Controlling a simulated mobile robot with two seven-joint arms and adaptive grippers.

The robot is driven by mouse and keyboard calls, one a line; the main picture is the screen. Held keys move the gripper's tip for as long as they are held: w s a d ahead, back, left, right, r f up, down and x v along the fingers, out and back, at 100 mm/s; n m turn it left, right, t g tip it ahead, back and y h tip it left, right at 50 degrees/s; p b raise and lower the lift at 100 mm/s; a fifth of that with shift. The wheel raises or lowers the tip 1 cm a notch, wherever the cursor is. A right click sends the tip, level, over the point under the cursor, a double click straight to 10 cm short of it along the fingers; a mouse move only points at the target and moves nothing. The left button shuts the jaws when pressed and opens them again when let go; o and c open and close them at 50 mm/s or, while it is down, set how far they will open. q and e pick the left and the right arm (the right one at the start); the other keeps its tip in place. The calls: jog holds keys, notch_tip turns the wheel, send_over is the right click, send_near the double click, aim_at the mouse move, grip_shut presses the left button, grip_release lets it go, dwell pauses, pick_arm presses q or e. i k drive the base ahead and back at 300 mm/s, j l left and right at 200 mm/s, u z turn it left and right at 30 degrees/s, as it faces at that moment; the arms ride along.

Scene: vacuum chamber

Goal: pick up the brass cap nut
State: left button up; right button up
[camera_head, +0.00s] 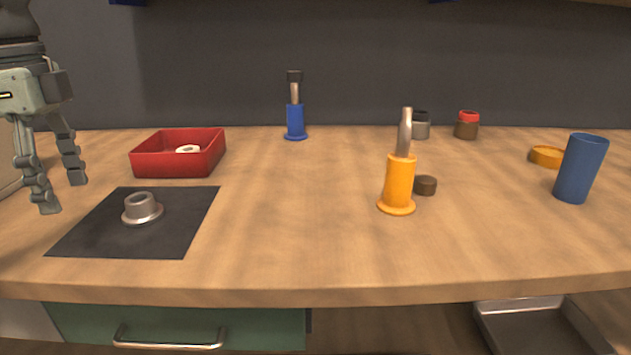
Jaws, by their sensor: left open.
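No part is plainly a brass cap nut. A small dark brown, short round piece (426,185) lies on the bench just right of the orange holder; its material is hard to tell. A grey flanged collar (142,209) sits flange down on the black mat (87,238). My left gripper (63,194) hangs at the far left with its fingers pointing down, open and empty. It is left of the mat and collar and far from the brown piece. My right gripper is not in view.
A red tray (150,164) holds a white ring (187,149). The orange holder (398,184) and a blue holder (295,121) carry upright tools. A blue cup (580,168), yellow dish (547,156) and two jars (421,128) (466,129) stand right. The bench's middle is clear.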

aim_at(425, 185)
jog(key=i+l+z, duration=0.1)
jog(key=l+z, duration=0.25)
jog(key=i+l+z, duration=0.15)
jog(key=l+z, duration=0.25)
jog(key=i+l+z, duration=0.15)
jog(key=z, duration=0.2)
jog(key=l, duration=0.1)
